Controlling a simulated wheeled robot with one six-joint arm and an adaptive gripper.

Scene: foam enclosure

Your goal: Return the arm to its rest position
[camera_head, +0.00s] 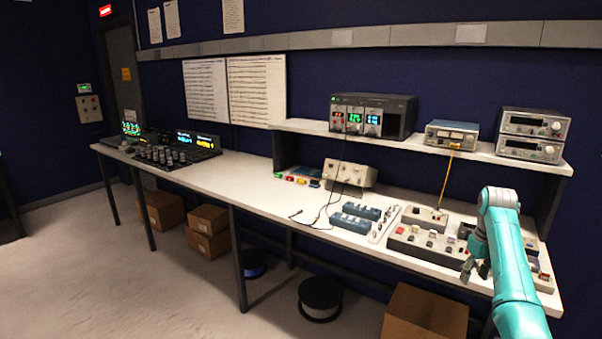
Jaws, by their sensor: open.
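My teal arm (509,265) rises from the lower right of the head view and bends over at its top. My gripper (475,268) hangs from it at the right end of the long white bench (262,204), in front of a panel with small switches and knobs (433,243). The gripper is dark and small here. It is open, and I see nothing held in it. I cannot tell how far it is from the panel.
A shelf (400,143) above the bench carries instruments, including a black powered unit (372,115) and two stacked grey units (531,135). A yellow cable (446,178) hangs near my arm. Floor at left is clear.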

